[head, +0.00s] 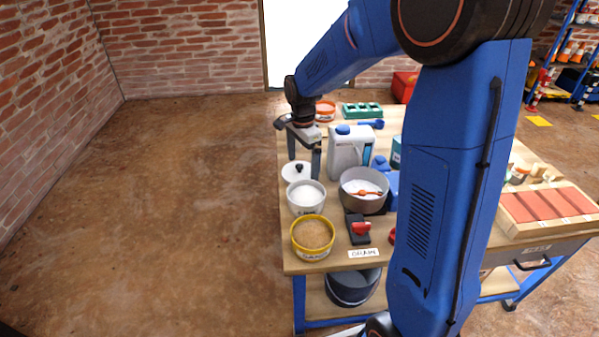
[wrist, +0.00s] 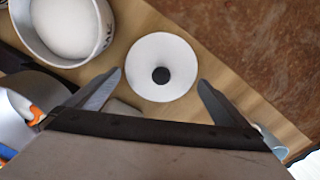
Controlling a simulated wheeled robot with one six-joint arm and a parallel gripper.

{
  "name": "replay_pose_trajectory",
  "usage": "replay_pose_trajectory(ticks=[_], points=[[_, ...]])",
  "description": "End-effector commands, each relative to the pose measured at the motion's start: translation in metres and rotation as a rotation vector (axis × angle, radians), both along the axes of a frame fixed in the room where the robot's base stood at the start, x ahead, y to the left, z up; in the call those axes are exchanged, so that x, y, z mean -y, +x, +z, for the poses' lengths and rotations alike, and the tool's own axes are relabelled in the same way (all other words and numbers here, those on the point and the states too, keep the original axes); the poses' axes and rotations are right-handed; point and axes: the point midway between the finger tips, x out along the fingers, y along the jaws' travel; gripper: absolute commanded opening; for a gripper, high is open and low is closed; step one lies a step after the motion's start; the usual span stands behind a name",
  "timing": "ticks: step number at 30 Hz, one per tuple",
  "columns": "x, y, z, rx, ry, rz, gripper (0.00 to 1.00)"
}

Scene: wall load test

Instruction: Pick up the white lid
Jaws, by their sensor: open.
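The white lid (head: 296,171) is a round disc with a dark knob, lying on the left edge of the wooden table. In the wrist view the white lid (wrist: 161,67) shows whole, its black knob near the middle. My gripper (head: 304,158) is open and empty above the lid in the head view. In the wrist view my gripper (wrist: 160,82) has its two fingers spread to the left and right of the lid, apart from it. I cannot tell the exact height of the fingertips above the lid.
A tub of white powder (head: 306,195) stands close in front of the lid. A grey pot (head: 364,203) with an orange spoon and a white jug (head: 350,150) stand to the right. A yellow-rimmed tub (head: 312,236) is nearer. Open floor lies left of the table (head: 283,222).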

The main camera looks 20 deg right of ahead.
Motion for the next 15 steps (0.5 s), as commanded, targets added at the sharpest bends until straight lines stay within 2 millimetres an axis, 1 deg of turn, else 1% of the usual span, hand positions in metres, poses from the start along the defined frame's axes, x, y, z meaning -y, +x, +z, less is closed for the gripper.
replay_pose_trajectory(ticks=[3, 10, 11, 12, 14, 15], points=[[0.0000, 0.0003, -0.0069, 0.001, 0.000, 0.000, 1.00], [0.0000, 0.0003, -0.0078, 0.002, 0.000, 0.000, 1.00], [0.0000, 0.0003, -0.0078, 0.002, 0.000, 0.000, 0.95], [0.0000, 0.0003, -0.0078, 0.002, 0.000, 0.000, 0.86], [0.0000, 0.0003, -0.0077, 0.002, 0.000, 0.000, 0.71], [0.0000, 0.0003, -0.0077, 0.002, 0.000, 0.000, 0.68]])
